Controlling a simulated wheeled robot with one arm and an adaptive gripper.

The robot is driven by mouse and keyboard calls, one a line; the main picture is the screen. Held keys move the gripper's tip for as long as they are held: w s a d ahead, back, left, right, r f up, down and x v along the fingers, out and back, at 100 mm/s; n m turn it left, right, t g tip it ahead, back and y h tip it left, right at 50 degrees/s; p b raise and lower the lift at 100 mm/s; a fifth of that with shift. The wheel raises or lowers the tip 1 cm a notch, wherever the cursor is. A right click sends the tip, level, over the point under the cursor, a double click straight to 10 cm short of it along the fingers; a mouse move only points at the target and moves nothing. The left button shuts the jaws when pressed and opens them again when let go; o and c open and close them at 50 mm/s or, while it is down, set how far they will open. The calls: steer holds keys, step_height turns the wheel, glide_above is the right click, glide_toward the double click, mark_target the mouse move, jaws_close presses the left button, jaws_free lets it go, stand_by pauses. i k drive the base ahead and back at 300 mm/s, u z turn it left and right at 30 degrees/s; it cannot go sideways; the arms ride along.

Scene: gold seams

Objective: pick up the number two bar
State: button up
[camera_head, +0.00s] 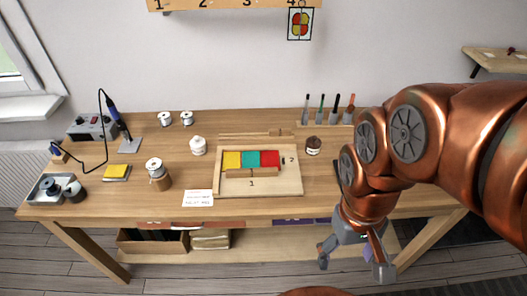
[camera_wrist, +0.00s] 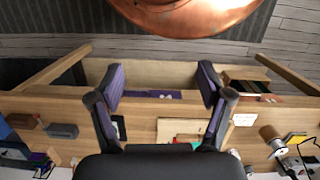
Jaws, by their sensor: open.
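A wooden board (camera_head: 230,191) lies on the workbench with yellow, teal and red blocks in a row on it. A wooden bar (camera_head: 252,173) lies along the front of the blocks, behind a printed 1. A printed 2 (camera_head: 291,160) is right of the red block (camera_head: 270,158); I cannot clearly make out which piece is the number two bar. In the wrist view the board (camera_wrist: 172,130) is partly hidden behind my gripper. My gripper (camera_head: 353,266) is open and empty, pointing down by the bench's front edge, away from the board. Its spread fingers show in the wrist view (camera_wrist: 161,92).
A dark jar (camera_head: 313,146) stands right of the board, with a tool rack (camera_head: 325,124) behind it. A paper card (camera_head: 198,198) lies at the front. A soldering station (camera_head: 92,127) is far left.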

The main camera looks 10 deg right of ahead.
mark_target(279, 132)
steer(key=z, duration=1.25)
steer(key=i, duration=0.85)
steer(key=u, duration=2.95)
